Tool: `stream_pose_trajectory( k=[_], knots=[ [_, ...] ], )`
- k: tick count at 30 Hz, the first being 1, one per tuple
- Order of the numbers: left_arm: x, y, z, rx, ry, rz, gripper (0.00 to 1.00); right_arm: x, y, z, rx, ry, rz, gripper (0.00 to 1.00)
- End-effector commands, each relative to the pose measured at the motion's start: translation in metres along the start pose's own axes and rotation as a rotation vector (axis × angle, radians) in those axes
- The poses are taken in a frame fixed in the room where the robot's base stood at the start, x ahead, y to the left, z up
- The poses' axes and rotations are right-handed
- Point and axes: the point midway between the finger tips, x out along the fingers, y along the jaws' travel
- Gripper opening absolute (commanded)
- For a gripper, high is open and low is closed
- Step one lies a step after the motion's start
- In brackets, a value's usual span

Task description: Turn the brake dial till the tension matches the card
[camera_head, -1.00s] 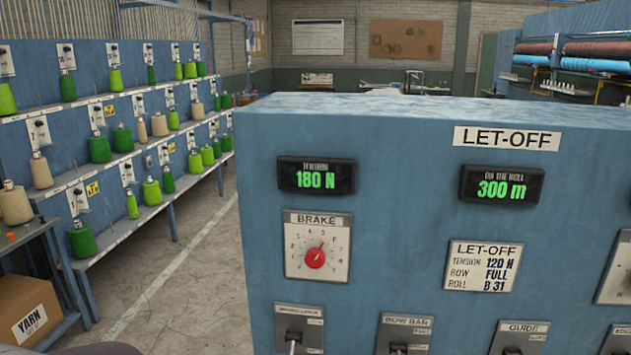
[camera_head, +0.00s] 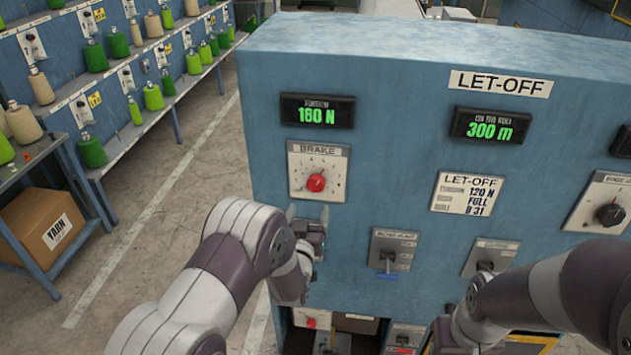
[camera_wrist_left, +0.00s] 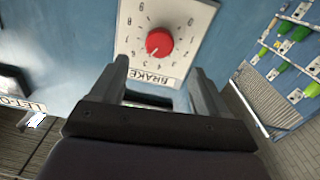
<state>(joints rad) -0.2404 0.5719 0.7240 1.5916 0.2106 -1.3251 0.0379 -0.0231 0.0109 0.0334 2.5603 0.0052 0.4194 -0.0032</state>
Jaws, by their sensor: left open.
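The red brake dial (camera_head: 316,183) sits on a white scale plate marked BRAKE (camera_head: 333,163) on the blue let-off cabinet. The tension display (camera_head: 317,112) above it glows green; its middle digit is blurred, reading 160 N or 180 N. The card (camera_head: 467,194) gives tension 120 N. My left gripper (camera_head: 308,215) is just below the plate, apart from the dial. In the left wrist view, its open fingers (camera_wrist_left: 162,82) point toward the red dial (camera_wrist_left: 159,43), with nothing between them. My right gripper (camera_head: 445,330) is low at the right, its jaws unclear.
A second display (camera_head: 490,126) reads 300 m. Lever switches (camera_head: 392,250) stand right of my left gripper, and a black knob (camera_head: 609,214) is at the far right. Yarn shelves (camera_head: 110,95) and a YARN box (camera_head: 45,228) are at the left, with open floor between.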

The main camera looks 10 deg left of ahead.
Motion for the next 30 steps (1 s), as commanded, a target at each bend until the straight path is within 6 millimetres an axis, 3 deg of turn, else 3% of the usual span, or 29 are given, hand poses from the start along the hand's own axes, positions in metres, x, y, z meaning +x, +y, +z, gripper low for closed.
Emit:
stream_pose_trajectory(
  k=[6, 12, 18, 25, 26, 30],
  knots=[
    [0.057, 0.0, -0.005, 0.001, -0.001, 0.0, 0.75, -0.026, 0.0, -0.003, 0.0, 0.001, 0.0, 0.43],
    [0.094, 0.0, -0.002, 0.0, -0.003, 0.0, 0.75, -0.035, 0.0, -0.004, 0.0, 0.001, 0.0, 0.43],
    [0.108, 0.0, -0.001, 0.001, -0.003, 0.001, 0.75, -0.038, 0.0, -0.005, 0.0, 0.001, 0.0, 0.43],
    [0.109, 0.0, 0.0, 0.001, -0.003, 0.001, 0.75, -0.037, 0.0, -0.005, 0.0, 0.0, 0.0, 0.43],
    [0.109, 0.0, 0.0, 0.001, -0.003, 0.001, 0.72, -0.037, 0.0, -0.005, 0.0, 0.001, 0.0, 0.43],
    [0.109, 0.0, 0.0, 0.001, -0.003, 0.001, 0.27, -0.037, 0.0, -0.005, 0.0, 0.001, 0.0, 0.43]
  ],
)
